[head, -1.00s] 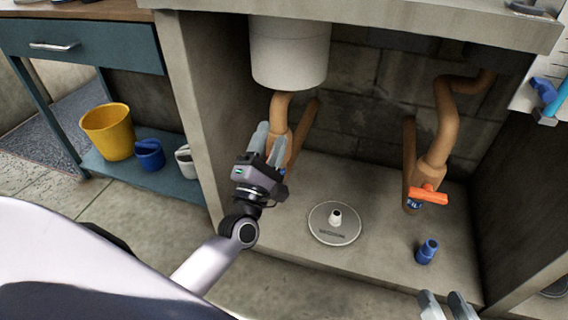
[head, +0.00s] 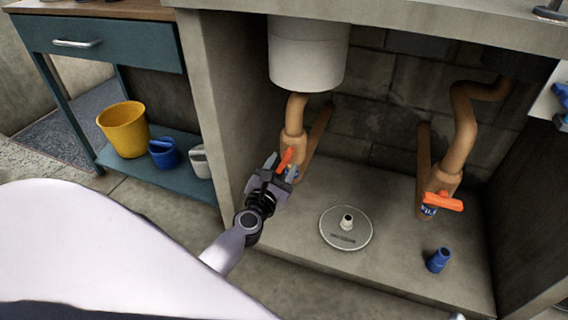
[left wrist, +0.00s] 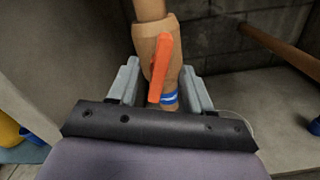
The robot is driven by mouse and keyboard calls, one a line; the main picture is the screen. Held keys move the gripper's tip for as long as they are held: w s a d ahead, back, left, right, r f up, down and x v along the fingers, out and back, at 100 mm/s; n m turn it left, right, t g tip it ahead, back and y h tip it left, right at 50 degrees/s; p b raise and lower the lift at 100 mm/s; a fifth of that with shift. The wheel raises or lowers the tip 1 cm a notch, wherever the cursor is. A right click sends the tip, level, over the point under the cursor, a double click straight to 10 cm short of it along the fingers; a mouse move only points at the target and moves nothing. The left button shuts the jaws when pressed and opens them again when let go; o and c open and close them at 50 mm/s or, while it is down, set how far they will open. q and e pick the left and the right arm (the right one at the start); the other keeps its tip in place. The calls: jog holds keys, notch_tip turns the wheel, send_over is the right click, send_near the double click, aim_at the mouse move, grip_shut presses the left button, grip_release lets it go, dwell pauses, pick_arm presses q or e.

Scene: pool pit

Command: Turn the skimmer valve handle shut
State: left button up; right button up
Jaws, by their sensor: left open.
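An orange valve handle (head: 285,160) sits on the left tan pipe (head: 293,140), below a white cylinder (head: 308,58). My left gripper (head: 280,169) is open at this valve. In the left wrist view the handle (left wrist: 160,67) stands nearly upright, slightly tilted, between the two spread fingers (left wrist: 160,88), with visible gaps on both sides. A blue band (left wrist: 169,97) shows below it, its lettering unreadable. A second orange handle (head: 444,201) lies crosswise on the right pipe, above a partly hidden blue label. Only a tip of my right gripper (head: 457,317) shows at the bottom edge.
A round grey lid (head: 346,240) and a small blue fitting (head: 438,260) lie on the cabinet floor. The cabinet's left wall (head: 215,100) is close to my left arm. Yellow (head: 124,130) and blue (head: 163,153) buckets stand on a shelf at left.

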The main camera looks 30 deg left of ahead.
pick_arm(q)
jog(key=shift+x, duration=0.9)
grip_shut()
